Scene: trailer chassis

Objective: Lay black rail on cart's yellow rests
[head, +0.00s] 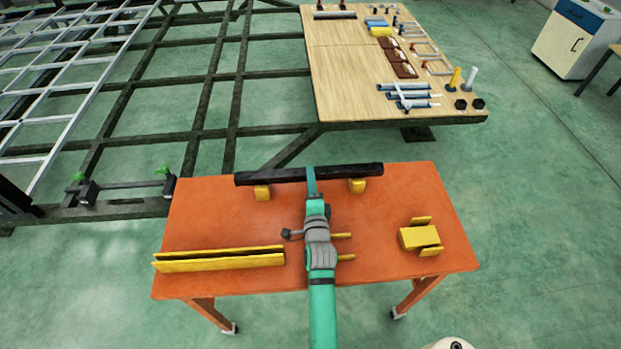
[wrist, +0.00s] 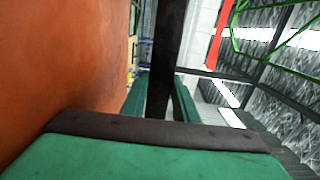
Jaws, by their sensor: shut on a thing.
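The black rail (head: 270,176) lies crosswise along the far edge of the orange cart (head: 215,225). My gripper (head: 311,172) is shut on the rail near its middle. The left yellow rest (head: 262,192) and the right yellow rest (head: 357,186) show just below the rail, one on each side of my gripper. I cannot tell whether the rail touches them or hangs slightly above. In the wrist view the rail (wrist: 165,50) runs between the green fingers of my gripper (wrist: 160,100); the rests do not show there.
A long yellow channel (head: 220,262) lies at the cart's front left. A yellow block-like holder (head: 420,237) stands at its right. Small yellow pegs (head: 345,258) stick out beside my arm. Beyond is the dark chassis frame (head: 232,100) and a wooden board (head: 345,85) with parts.

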